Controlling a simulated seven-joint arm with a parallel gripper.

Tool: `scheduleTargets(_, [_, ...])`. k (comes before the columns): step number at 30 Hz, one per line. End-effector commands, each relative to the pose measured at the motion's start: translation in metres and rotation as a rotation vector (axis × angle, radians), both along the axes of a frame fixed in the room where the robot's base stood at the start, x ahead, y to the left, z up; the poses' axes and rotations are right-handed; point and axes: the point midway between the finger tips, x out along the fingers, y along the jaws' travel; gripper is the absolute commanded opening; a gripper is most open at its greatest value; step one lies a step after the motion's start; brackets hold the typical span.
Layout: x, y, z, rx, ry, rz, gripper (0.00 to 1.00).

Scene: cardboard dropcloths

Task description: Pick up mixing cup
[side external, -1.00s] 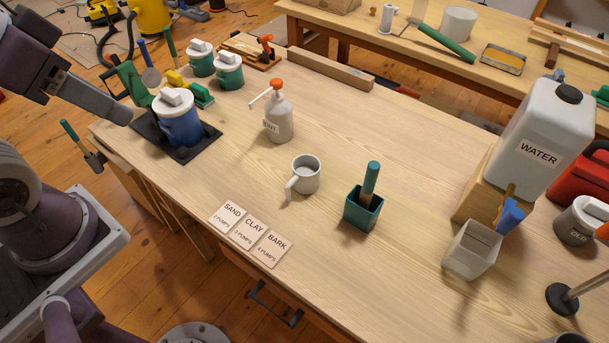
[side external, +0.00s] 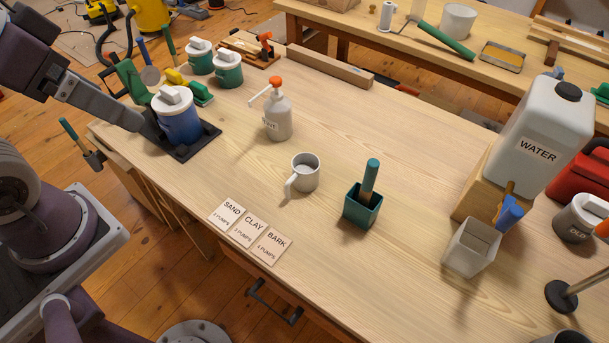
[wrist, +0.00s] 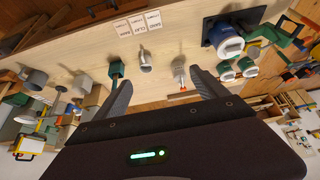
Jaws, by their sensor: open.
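The mixing cup appears to be the pale grey mug (side external: 305,174) with a side handle, standing upright near the middle of the bench. It also shows in the wrist view (wrist: 145,62), ahead of and between my fingers. My gripper (wrist: 160,84) is open, with nothing between its fingers. In the side view my gripper (side external: 147,124) is at the left, near the blue-and-white canister (side external: 178,115) and well apart from the mug. Whether it touches the canister cannot be told.
A white pump bottle (side external: 278,115) with an orange top stands behind the mug. A green box (side external: 362,207) with an upright green handle stands to its right. Labelled cards (side external: 249,231) lie in front. A water container (side external: 540,135) is at the right.

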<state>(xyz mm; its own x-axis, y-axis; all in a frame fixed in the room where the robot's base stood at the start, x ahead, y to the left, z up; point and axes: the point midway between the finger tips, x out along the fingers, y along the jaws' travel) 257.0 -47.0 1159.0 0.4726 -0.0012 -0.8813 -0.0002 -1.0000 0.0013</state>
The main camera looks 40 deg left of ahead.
Motion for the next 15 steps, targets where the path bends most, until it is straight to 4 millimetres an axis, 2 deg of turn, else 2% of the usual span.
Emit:
scheduleTargets(2, [0.012,-0.008,0.0,-0.03,0.0,-0.008,0.83])
scheduleTargets(4, [0.041,-0.028,0.0,-0.101,-0.005,-0.017,0.83])
scheduleTargets(8, [0.123,-0.086,-0.019,-0.278,-0.017,0.043,0.83])
scheduleTargets(9, [0.146,-0.102,-0.032,-0.314,-0.022,0.082,0.83])
scheduleTargets(11, [0.178,-0.125,-0.059,-0.347,-0.033,0.151,0.83])
scheduleTargets(12, [0.196,-0.137,-0.082,-0.352,-0.046,0.201,0.83])
scheduleTargets(14, [0.217,-0.15,-0.12,-0.335,-0.077,0.278,0.83])
scheduleTargets(15, [0.228,-0.156,-0.147,-0.309,-0.107,0.324,0.83])
